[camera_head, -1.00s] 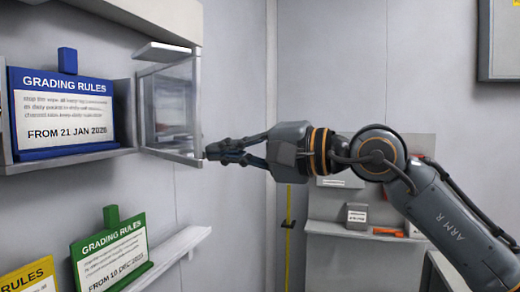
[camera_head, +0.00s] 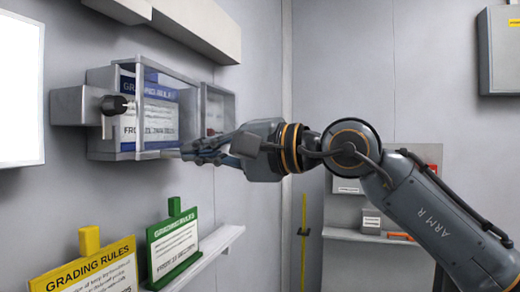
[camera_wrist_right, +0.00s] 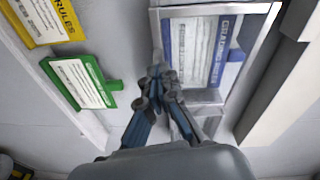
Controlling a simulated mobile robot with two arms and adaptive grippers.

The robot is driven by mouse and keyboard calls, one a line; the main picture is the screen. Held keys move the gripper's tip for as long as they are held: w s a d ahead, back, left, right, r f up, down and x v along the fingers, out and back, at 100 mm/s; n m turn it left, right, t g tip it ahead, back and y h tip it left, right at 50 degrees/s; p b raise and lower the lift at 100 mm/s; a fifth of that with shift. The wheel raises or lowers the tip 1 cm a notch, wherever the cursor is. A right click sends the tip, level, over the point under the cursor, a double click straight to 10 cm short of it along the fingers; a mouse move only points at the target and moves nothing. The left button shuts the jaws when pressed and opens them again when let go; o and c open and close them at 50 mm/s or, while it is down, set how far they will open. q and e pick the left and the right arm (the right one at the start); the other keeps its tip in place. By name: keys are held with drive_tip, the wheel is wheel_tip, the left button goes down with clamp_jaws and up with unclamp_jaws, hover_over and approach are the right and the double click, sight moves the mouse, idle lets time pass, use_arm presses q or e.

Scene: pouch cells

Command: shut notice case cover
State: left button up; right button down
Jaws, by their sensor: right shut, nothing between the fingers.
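The notice case (camera_head: 97,150) is on the left wall with a blue notice (camera_head: 160,116) inside. Its clear, grey-framed cover (camera_head: 143,68) stands in front of the notice, and the blue notice shows through it. I cannot tell whether the cover lies flush on the case. A black knob (camera_head: 116,104) sits at the case's left side. My right gripper (camera_head: 186,152) is shut and empty at the lower right corner of the cover frame; contact is unclear. My left gripper is out of view.
Below the case, a green notice (camera_head: 173,250) and a yellow notice (camera_head: 95,272) stand on a ledge (camera_head: 222,238). A long grey box (camera_head: 190,25) juts from the wall above. A bright white panel (camera_head: 20,90) is at far left. A shelf (camera_head: 365,235) is behind my right arm.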

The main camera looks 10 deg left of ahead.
drive_tip(key=shift+s+a, duration=0.25)
drive_tip(key=shift+a, duration=0.35)
drive_tip(key=shift+s+a, duration=0.25)
drive_tip(key=shift+a, duration=0.3)
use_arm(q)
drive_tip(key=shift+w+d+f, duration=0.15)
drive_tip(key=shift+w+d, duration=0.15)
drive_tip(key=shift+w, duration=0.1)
use_arm(e)
drive_tip(key=shift+s+a, duration=0.1)
drive_tip(key=shift+s, duration=0.05)
drive_tip(key=shift+r, duration=0.1)
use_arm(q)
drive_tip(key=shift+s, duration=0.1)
use_arm(e)
drive_tip(key=shift+s, duration=0.1)
